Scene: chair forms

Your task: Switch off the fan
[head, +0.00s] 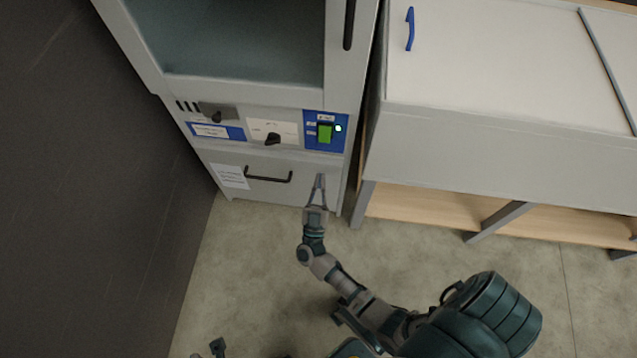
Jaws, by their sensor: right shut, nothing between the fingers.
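A green rocker switch (325,134) sits on a blue panel (312,146) at the right of the grey cabinet's control strip. No fan itself can be made out. My right gripper (319,177) is shut and empty, its fingers pointing up the picture toward the panel. Its tips appear a little below the switch in the picture, apart from it. My left gripper is not in view; only a small dark part, probably of my left arm, shows at the bottom edge.
The grey cabinet (230,95) has a glass window, two dark knobs (272,139) and a black drawer handle (268,178). A white-topped unit (500,65) with a blue handle stands at right. A dark wall (80,200) is at left. The floor in front is clear.

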